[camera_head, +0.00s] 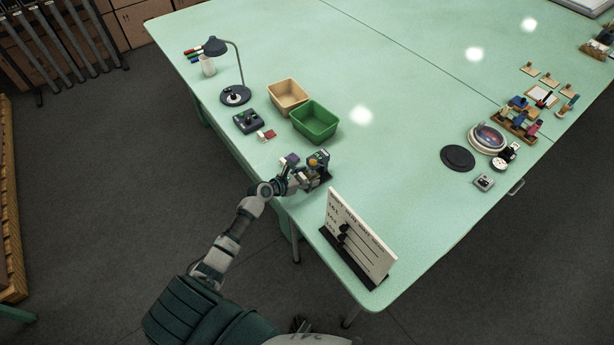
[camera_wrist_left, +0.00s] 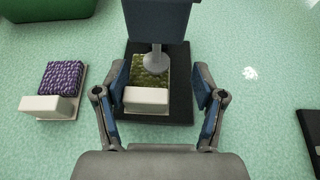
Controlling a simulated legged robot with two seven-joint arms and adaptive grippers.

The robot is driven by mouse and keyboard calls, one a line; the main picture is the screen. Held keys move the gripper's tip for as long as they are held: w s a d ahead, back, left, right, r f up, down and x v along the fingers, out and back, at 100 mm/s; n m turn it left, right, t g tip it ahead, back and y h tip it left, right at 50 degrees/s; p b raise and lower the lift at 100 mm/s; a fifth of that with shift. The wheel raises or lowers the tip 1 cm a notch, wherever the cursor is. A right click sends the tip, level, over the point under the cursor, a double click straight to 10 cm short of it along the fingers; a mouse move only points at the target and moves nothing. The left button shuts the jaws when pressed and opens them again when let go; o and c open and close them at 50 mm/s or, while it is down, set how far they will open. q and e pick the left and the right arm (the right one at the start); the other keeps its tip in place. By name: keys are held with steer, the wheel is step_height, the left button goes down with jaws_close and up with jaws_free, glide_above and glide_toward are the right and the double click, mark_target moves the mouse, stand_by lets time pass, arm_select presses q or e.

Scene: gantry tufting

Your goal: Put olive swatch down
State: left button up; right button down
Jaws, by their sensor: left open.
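The olive swatch (camera_wrist_left: 152,66) with its white block-shaped end (camera_wrist_left: 146,96) rests on a black base plate (camera_wrist_left: 180,108) in the left wrist view. A blue-grey device (camera_wrist_left: 160,18) stands over it, and its round grey foot hides part of the olive surface. My left gripper (camera_wrist_left: 160,92) is open, with one finger on each side of the swatch; contact cannot be told. In the head view my left gripper (camera_head: 308,178) is at the device near the table edge, and the swatch is hard to make out there.
A purple swatch (camera_wrist_left: 63,77) lies to the left of the base plate. A green bin (camera_head: 316,122) and a tan bin (camera_head: 288,95) stand beyond. A white board (camera_head: 360,240) stands at the near corner. The table's middle is clear.

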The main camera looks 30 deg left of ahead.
arm_select(q)
steer(key=shift+s+a+r, duration=0.1)
steer(key=shift+s, duration=0.1)
steer(key=v, duration=0.3)
steer(key=a+p+v, duration=0.1)
steer(key=v, duration=0.3)
steer(key=shift+w, duration=0.1)
steer(key=p+v, duration=0.1)
steer(key=v, duration=0.2)
steer(key=shift+s+r, duration=0.1)
steer(key=shift+s, duration=0.35)
steer(key=shift+s+d+r, duration=0.1)
steer(key=shift+s+r, duration=0.1)
steer(key=shift+s, duration=0.15)
arm_select(e)
steer(key=s, duration=0.4)
steer(key=shift+s+d, duration=0.1)
steer(key=shift+d, duration=0.25)
arm_select(q)
steer(key=shift+a+f, duration=0.1)
steer(key=shift+a, duration=0.25)
arm_select(e)
steer(key=shift+a+r, duration=0.15)
steer(key=shift+a, duration=0.1)
